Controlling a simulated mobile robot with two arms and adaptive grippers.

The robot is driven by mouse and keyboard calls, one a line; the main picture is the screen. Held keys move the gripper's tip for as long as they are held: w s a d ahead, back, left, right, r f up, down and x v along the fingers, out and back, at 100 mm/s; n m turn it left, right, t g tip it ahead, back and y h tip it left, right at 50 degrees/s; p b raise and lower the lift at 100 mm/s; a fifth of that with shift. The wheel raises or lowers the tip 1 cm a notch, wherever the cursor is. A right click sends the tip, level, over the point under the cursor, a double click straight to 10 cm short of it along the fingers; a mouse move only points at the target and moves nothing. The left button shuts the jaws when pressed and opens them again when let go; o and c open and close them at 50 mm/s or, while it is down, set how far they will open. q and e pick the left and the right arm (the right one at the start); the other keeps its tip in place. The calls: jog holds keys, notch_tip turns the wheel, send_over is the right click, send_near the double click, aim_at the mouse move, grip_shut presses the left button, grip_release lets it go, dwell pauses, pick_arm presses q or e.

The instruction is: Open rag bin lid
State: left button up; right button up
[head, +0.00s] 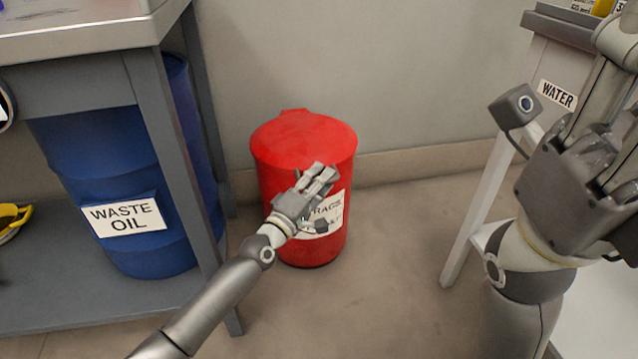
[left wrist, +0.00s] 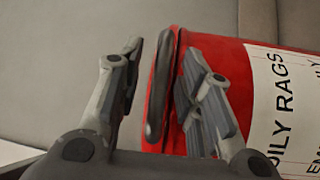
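The red rag bin (head: 275,195) stands on the floor against the wall, with a white label (head: 334,212) on its front. Its round red lid (head: 295,140) lies shut on top. My left gripper (head: 322,177) is at the bin's front, just under the lid's front edge. In the left wrist view, my left gripper (left wrist: 165,85) is open. I cannot tell whether either finger touches. My right gripper (head: 600,110) is raised at the right, its fingertips unclear.
A grey bench (head: 165,90) with a blue waste oil drum (head: 110,165) under it stands left of the bin. A table with a "WATER" label (head: 557,95) and a white leg is at the right. Floor between bin and that leg is clear.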

pick_arm(q)
jog(key=shift+c, duration=0.2)
grip_shut()
